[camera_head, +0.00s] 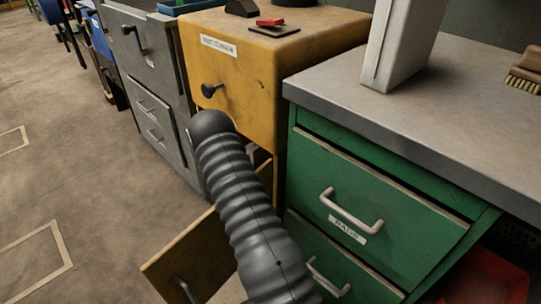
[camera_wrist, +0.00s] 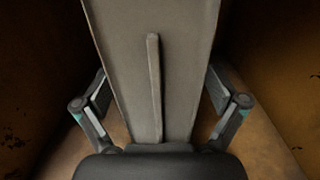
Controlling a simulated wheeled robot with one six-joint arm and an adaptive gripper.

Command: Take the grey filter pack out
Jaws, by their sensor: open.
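In the wrist view a grey filter pack (camera_wrist: 115,30) with a raised narrow rib (camera_wrist: 153,85) down its middle fills the centre. It stands between brown-yellow walls. My gripper (camera_wrist: 158,88) is open, with one finger on each side of the pack; I cannot tell whether either finger touches it. In the head view my ribbed arm reaches down to the low, open part of the yellow cabinet (camera_head: 262,90), whose open front panel (camera_head: 190,250) shows at the bottom. My gripper and the pack are hidden there.
A green drawer cabinet (camera_head: 385,205) with a grey worktop (camera_head: 440,90) stands close on the right. A pale upright box (camera_head: 405,45) and a brush (camera_head: 525,70) are on it. A red bin (camera_head: 490,280) is at lower right. Grey drawers (camera_head: 150,75) stand left. Floor at left is clear.

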